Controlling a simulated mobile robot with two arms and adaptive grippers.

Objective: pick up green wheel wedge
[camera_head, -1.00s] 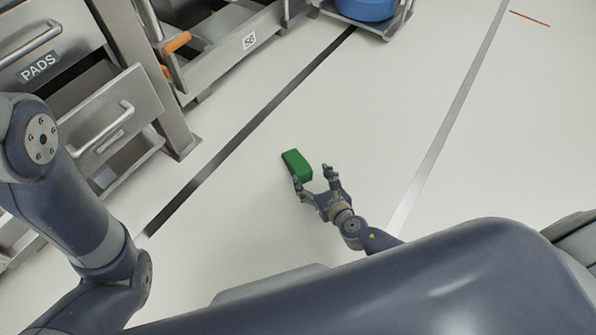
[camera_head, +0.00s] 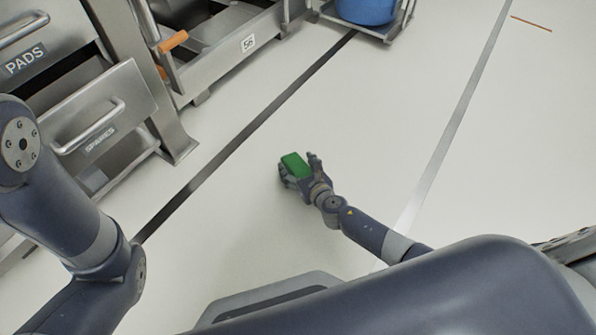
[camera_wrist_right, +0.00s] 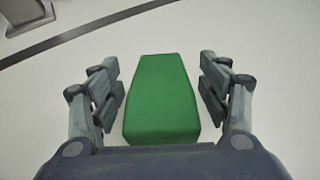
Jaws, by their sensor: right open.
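The green wheel wedge (camera_head: 295,165) lies on the pale floor in the middle of the head view. In the right wrist view the wedge (camera_wrist_right: 161,100) sits lengthwise between the two fingers, with a gap on each side. My right gripper (camera_head: 298,170) is open around the wedge, one finger on each side; it also shows in the right wrist view (camera_wrist_right: 160,92). The near end of the wedge is close to the palm. My left arm shows at the left of the head view, but its gripper is out of view.
Steel drawers (camera_head: 100,115) and a shelf unit (camera_head: 220,50) stand at the left and upper left. A wheeled cart (camera_head: 398,27) holds a blue bin (camera_head: 366,8) at the top. A dark floor stripe (camera_head: 245,133) runs left of the wedge. The floor around is clear.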

